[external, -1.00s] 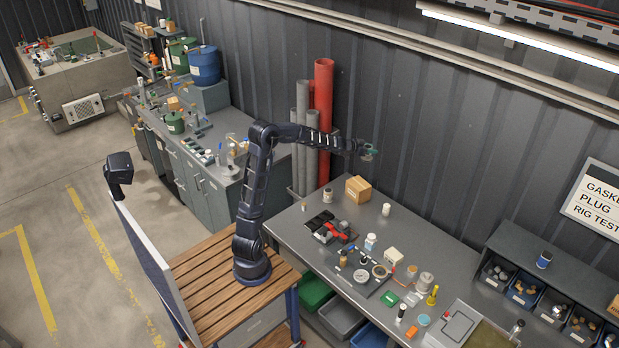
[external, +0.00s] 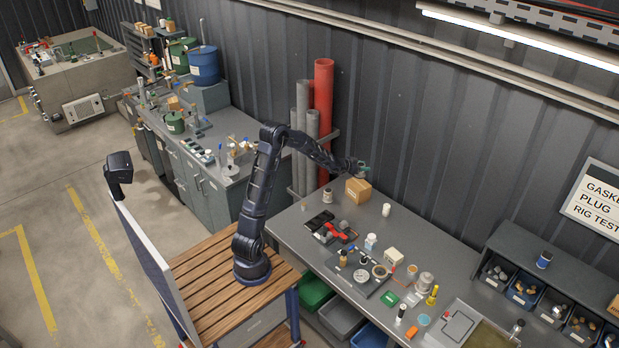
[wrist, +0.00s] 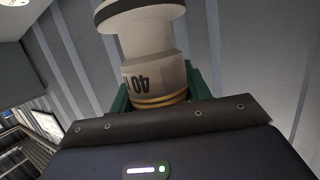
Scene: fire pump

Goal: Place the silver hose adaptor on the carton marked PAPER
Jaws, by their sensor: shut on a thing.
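My gripper (external: 364,169) is shut on the silver hose adaptor (wrist: 152,50). In the wrist view the adaptor is a pale grey stepped cylinder with a wide dark-edged flange, a "40" marking and a gold ring, held between green fingers. In the external view it is too small to make out clearly at the gripper. A brown cardboard carton (external: 357,191) stands at the back of the grey bench, directly below the gripper. A label shows on its front, but I cannot read it. I cannot tell whether the adaptor touches the carton.
A small white cylinder (external: 386,210) stands right of the carton and a grey jar (external: 327,195) left of it. Red and grey pipes (external: 323,100) stand against the wall behind. Tools and small parts crowd the bench (external: 288,222) further right.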

